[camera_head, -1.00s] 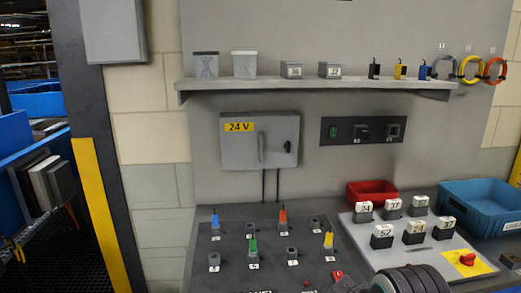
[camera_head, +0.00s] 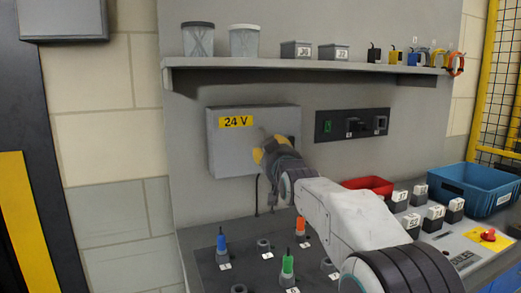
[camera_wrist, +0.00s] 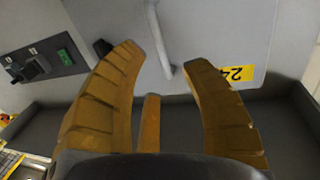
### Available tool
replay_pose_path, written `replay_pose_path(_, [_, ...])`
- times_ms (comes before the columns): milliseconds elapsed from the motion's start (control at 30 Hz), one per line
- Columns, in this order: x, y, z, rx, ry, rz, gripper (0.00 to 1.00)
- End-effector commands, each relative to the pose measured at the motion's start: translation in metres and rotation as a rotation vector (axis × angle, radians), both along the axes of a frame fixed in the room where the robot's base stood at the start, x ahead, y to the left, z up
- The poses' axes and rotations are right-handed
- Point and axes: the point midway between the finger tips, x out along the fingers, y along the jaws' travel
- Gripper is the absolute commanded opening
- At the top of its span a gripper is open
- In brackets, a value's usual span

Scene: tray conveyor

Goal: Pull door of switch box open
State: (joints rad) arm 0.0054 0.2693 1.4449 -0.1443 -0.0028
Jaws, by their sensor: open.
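The grey switch box (camera_head: 222,158) with a yellow 24 V label hangs on the wall panel in the head view, its door closed. My gripper (camera_head: 264,150) is in front of the right part of the door and hides the handle there. In the wrist view the picture is upside down. The pale bar handle (camera_wrist: 158,35) stands on the door (camera_wrist: 215,30), between the tips of my open yellow fingers (camera_wrist: 163,60). I cannot tell whether a finger touches it. A dark latch knob (camera_wrist: 102,47) is beside the left finger.
A shelf (camera_head: 290,62) with jars and small boxes runs above the box. A black switch panel (camera_head: 340,126) is to its right.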

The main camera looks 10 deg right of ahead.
Motion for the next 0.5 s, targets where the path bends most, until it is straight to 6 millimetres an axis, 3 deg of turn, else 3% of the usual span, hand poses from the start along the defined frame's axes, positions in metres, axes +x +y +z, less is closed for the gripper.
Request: replay_pose_path(500, [0.055, 0.0, 0.001, 0.0, 0.002, 0.0, 0.42])
